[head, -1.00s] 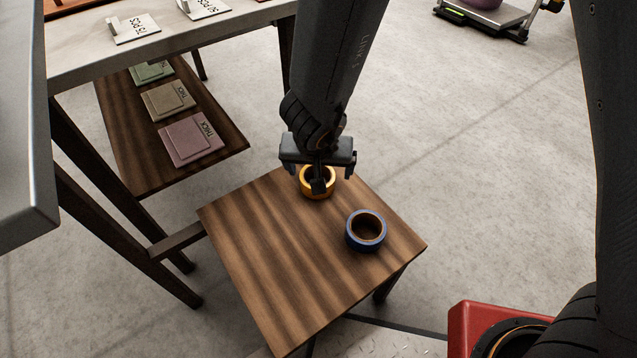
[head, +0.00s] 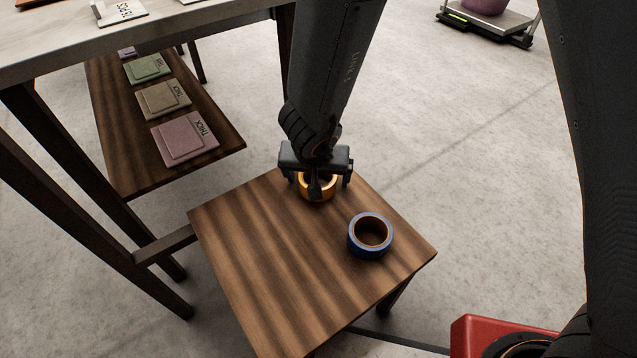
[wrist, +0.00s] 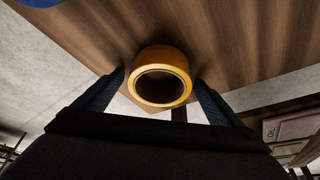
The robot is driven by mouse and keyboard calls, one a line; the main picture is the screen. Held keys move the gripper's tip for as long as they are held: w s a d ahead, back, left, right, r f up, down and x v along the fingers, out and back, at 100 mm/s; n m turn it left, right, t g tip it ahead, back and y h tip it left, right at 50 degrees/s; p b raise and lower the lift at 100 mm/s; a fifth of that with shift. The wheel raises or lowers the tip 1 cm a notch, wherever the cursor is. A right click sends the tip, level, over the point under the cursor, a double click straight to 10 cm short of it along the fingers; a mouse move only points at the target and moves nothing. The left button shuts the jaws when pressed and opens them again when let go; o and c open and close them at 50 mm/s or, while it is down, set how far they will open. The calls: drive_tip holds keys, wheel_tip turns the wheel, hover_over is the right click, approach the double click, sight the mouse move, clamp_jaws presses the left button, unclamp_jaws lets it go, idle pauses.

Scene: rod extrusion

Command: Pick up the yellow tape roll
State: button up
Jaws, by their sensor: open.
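The yellow tape roll (head: 318,193) lies flat near the far corner of the small wooden table (head: 290,265). My gripper (head: 317,183) is right over it, pointing down, and hides part of its far side. In the wrist view the yellow tape roll (wrist: 161,60) shows between the fingertips of my open gripper (wrist: 161,84), one finger on each side. I cannot tell whether the fingers touch it.
A blue tape roll (head: 370,237) stands apart on the same table, nearer and to the right. A workbench (head: 75,50) with a lower wooden shelf (head: 130,165) holding several coloured plates is on the left. A scale (head: 487,25) is on the floor at the back.

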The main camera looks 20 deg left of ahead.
drive_tip(key=c, duration=1.2)
drive_tip(key=shift+r, duration=0.1)
